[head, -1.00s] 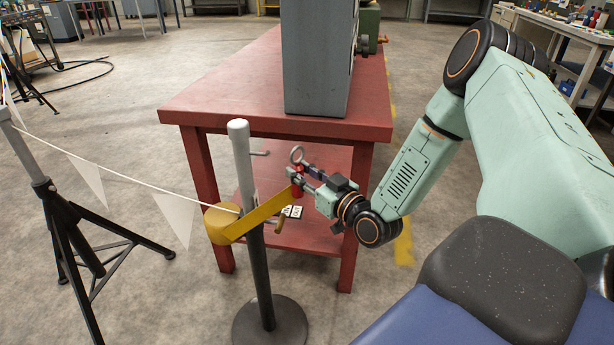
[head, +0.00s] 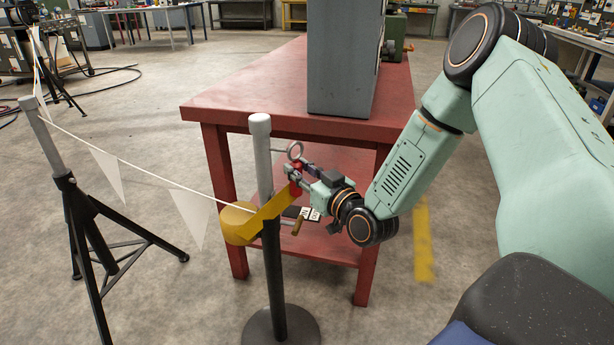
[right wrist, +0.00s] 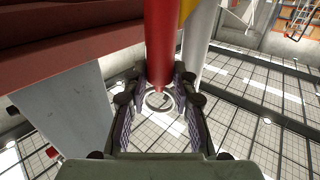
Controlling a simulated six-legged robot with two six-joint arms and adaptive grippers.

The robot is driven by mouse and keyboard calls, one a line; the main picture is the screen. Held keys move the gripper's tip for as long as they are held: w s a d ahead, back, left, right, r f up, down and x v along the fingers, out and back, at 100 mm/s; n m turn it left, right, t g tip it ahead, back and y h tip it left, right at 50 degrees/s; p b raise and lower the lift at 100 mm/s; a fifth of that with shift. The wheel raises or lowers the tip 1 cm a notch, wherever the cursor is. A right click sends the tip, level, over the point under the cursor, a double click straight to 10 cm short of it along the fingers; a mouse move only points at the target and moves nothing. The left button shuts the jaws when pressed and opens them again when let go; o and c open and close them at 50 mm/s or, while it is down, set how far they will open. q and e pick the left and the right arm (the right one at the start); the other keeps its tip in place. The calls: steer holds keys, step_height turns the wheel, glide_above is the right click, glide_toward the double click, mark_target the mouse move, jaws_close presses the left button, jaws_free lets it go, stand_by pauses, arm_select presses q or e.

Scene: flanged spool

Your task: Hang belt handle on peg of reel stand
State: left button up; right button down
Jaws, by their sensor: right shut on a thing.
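The reel stand (head: 276,270) is a black post with a grey top and a round base. A yellow reel (head: 238,224) sits on the post, and a short peg (head: 279,150) sticks out right near the top. The yellow belt (head: 272,209) runs from the reel up to the red belt handle (head: 296,187), which has a metal ring (head: 295,150) on top. My right gripper (head: 299,174) is shut on the handle; the handle also shows in the right wrist view (right wrist: 160,45). The ring is at the peg's tip; I cannot tell if the peg enters it. My left gripper is out of view.
A red table (head: 240,103) with a grey cabinet (head: 343,60) stands behind the stand. A crank (head: 297,226) sticks out below the belt. A black tripod (head: 95,250) at left carries a white flag string (head: 150,170) that runs to the reel area.

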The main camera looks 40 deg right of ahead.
steer(key=shift+w+a+f+b, duration=0.1)
steer(key=shift+w+a+b, duration=0.65)
steer(key=shift+w+b, duration=0.2)
steer(key=shift+w+a+f+b, duration=0.4)
steer(key=shift+w+a+b, duration=0.1)
steer(key=shift+b, duration=0.15)
steer(key=c, duration=1)
jaws_free()
steer(key=shift+s, duration=0.1)
